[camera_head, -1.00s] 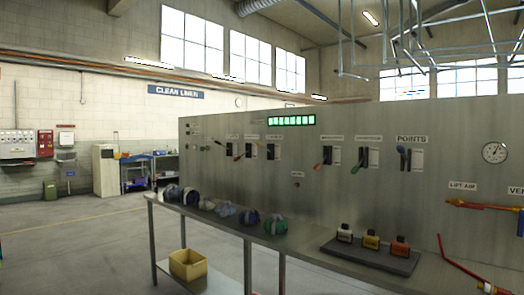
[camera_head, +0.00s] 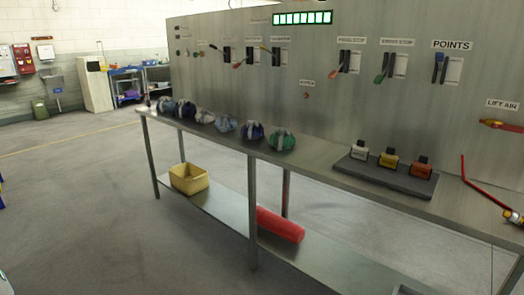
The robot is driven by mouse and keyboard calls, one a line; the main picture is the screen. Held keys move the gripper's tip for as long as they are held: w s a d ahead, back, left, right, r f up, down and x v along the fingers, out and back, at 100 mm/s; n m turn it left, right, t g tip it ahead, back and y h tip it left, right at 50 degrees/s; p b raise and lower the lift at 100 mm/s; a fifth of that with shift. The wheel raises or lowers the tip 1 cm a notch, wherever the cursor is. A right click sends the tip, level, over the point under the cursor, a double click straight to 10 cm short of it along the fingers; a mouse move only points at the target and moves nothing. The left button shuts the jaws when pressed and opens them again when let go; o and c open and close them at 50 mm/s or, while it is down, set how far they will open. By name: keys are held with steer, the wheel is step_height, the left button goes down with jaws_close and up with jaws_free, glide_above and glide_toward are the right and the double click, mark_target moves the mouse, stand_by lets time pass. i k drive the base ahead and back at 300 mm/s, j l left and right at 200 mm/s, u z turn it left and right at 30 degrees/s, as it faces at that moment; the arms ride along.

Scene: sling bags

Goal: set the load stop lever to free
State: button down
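A grey upright control panel (camera_head: 320,110) carries several levers beside dark slots. A lever with a red grip (camera_head: 338,67) slants down to the left under a label. To its right is a lever with a green grip (camera_head: 380,78), also slanting down-left under a label. Both labels are too small to read surely, so I cannot tell which lever is the load stop. A blue lever (camera_head: 439,68) stands under the label POINTS. Several smaller levers (camera_head: 238,63) are farther left. My gripper is not in view.
A long metal bench (camera_head: 310,160) runs along the panel front. On it lie several bundled bags (camera_head: 253,131) and a dark tray (camera_head: 370,174) with three coloured blocks. A yellow bin (camera_head: 188,179) and red roll (camera_head: 280,224) are on its lower shelf.

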mark_target(263, 47)
steer(key=i+j, duration=0.35)
steer(key=i, duration=0.3)
steer(key=i+j+z, duration=0.1)
steer(key=i+j, duration=0.2)
steer(key=i, duration=0.35)
steer(key=i+j, duration=0.4)
steer(key=i, duration=0.2)
steer(key=i+j, duration=0.4)
steer(key=i, duration=0.25)
steer(key=i+j+z, duration=0.1)
steer(key=i+j, duration=0.25)
steer(key=i, duration=0.25)
